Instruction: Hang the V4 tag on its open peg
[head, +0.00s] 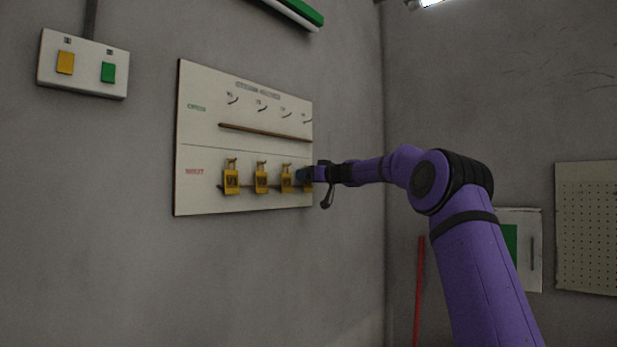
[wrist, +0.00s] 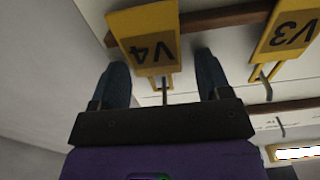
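The yellow V4 tag (wrist: 143,22) hangs in the lower row of the board and appears upside down in the wrist view. In the head view the V4 tag (head: 308,187) is the rightmost of that row, mostly hidden by my gripper (head: 304,175). In the wrist view my gripper (wrist: 162,60) is open, with one dark blue finger on each side of the tag's hook end and visible gaps. The rightmost upper peg (head: 307,119) is bare; its label is too small to read.
The white board (head: 200,135) is on the grey wall. The V3 tag (wrist: 290,28) hangs close beside V4. A brown ledge (head: 265,132) runs between the two rows. The other upper pegs are bare. A switch box (head: 84,80) is at upper left.

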